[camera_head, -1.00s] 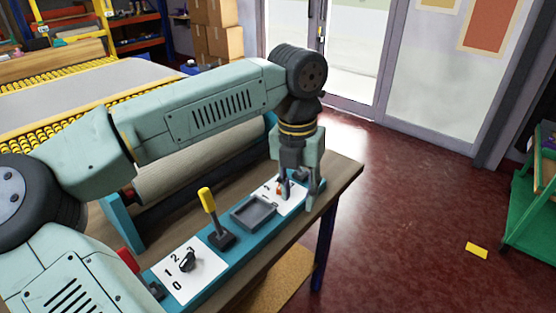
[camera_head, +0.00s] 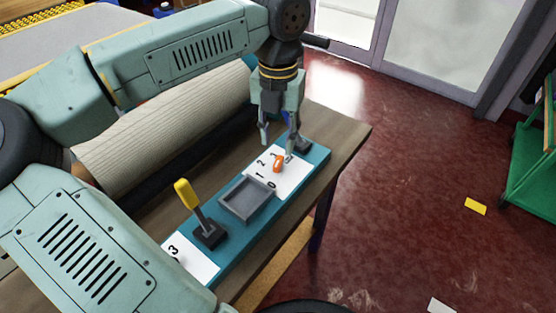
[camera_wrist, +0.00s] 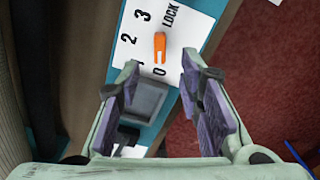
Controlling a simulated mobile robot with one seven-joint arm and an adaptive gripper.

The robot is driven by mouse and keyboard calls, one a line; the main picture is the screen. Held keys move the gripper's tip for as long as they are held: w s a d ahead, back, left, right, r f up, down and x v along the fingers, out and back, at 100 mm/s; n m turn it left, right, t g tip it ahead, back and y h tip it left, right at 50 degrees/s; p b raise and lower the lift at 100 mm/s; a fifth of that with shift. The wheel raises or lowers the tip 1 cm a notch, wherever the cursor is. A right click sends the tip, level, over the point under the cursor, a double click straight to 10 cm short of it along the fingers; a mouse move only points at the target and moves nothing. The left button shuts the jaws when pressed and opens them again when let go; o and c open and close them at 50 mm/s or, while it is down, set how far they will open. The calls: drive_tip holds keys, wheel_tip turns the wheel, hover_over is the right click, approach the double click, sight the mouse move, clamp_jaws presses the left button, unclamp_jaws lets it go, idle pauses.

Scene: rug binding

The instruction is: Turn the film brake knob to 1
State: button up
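An orange knob (camera_head: 278,163) sits on a white dial plate marked 0, 1, 2, 3 at the right end of a teal control panel (camera_head: 232,254). In the wrist view the orange knob (camera_wrist: 160,47) shows whole, with LOCK also printed on the plate. Its long side lies roughly between the 0 and the gap between 3 and LOCK; I cannot tell which end is the pointer. My gripper (camera_head: 277,147) is open and empty, pointing down just above the plate. In the wrist view my gripper (camera_wrist: 159,68) has its fingertips apart, on either side of the knob's lower end.
A grey tray (camera_head: 226,203) and a yellow-handled lever (camera_head: 188,195) stand left of the dial. My arm partly hides another white plate (camera_head: 200,262) marked 3. A beige roll (camera_head: 165,130) lies behind the panel. The wooden table top (camera_head: 350,130) is bare at the right.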

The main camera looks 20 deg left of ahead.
sight(278, 161)
wheel_tip(278, 161, down, 7)
drive_tip(key=b, duration=0.2)
drive_tip(key=shift+r+b, duration=0.2)
drive_tip(key=shift+b, duration=0.2)
clamp_jaws()
